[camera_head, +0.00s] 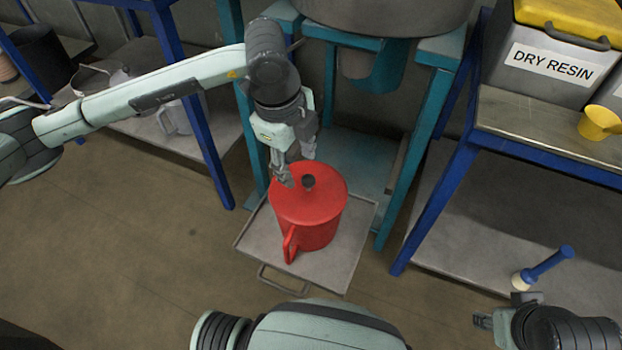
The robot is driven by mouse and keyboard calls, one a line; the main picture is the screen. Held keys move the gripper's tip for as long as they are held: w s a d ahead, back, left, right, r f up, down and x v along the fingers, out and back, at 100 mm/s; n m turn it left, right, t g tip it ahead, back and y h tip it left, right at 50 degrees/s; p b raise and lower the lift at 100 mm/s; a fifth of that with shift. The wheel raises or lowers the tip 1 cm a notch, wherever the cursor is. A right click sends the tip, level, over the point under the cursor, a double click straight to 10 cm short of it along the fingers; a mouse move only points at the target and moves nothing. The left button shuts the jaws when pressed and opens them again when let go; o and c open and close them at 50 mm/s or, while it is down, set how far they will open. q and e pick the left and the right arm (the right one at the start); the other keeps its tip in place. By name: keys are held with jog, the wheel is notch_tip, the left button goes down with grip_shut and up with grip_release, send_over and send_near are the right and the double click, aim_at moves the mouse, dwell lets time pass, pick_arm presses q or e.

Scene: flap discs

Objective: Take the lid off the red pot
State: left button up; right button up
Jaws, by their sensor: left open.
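The red pot (318,235) stands upright on a grey tray, with its handle toward the front left. Its red lid (325,200) sits on top and has a dark knob (308,182) in the middle. My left gripper (297,170) is open just above the back left part of the lid, close to the knob. Nothing shows between its fingers. I cannot tell whether a fingertip touches the lid. My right gripper (483,321) is low at the bottom right, far from the pot, and mostly hidden by its own arm.
The grey tray (350,250) has a front handle and lies before a teal stand (418,140) carrying a large metal vessel (380,12). At right, a blue-legged bench holds a "DRY RESIN" bin (545,85) and a yellow scoop (598,123). The floor at left is clear.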

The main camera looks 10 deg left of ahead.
aim_at(307, 177)
pick_arm(q)
jog(key=f, duration=0.2)
jog(key=w+d+f, duration=0.1)
jog(key=f, duration=0.3)
jog(key=shift+w+d, duration=0.2)
grip_shut()
